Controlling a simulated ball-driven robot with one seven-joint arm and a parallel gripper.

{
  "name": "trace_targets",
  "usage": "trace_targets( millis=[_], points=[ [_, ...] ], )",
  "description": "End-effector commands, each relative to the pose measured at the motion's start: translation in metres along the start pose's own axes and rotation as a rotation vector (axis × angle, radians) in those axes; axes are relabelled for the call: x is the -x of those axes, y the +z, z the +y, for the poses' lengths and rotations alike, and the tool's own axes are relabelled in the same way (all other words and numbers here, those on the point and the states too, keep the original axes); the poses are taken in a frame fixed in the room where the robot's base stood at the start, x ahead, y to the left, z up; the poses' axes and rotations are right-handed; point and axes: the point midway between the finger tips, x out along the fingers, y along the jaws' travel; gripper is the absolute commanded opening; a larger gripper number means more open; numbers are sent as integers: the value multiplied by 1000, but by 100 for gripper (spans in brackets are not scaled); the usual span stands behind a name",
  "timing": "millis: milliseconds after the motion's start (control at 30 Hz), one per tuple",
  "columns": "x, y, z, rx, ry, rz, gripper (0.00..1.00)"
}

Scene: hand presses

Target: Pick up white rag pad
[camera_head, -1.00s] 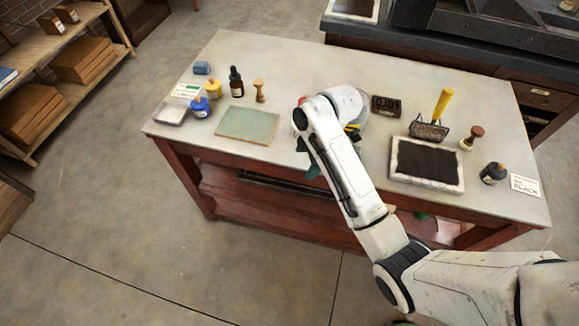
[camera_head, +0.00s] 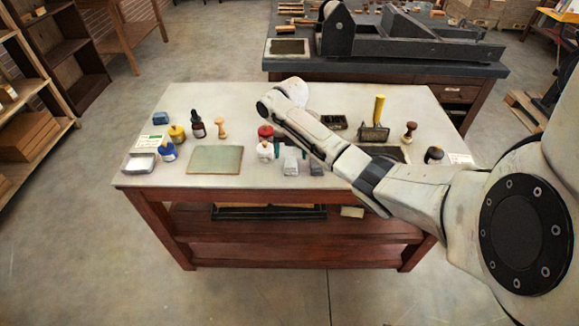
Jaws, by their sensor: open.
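Small pale, cloth-like pads lie near the front edge of the table (camera_head: 240,112), below my forearm. One whitish pad (camera_head: 291,167) lies beside a greyer one (camera_head: 316,168); I cannot tell for sure which is the white rag pad. My arm reaches from the right over the table, and its bent joint is above the table's middle.
A yellow-handled roller (camera_head: 377,118) stands right. A dark press (camera_head: 400,35) is behind.

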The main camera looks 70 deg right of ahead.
Motion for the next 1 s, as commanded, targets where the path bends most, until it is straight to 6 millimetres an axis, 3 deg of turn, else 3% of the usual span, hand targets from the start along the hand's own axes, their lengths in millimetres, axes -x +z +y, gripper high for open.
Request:
trace_targets(
  millis=[167,500,767,1000],
  points=[
    [-10,0,0,-1,0,1,79],
    [-54,0,-2,0,-1,0,79],
    [-58,0,-2,0,0,-1,79],
    [-57,0,-2,-1,0,0,59]
  ],
)
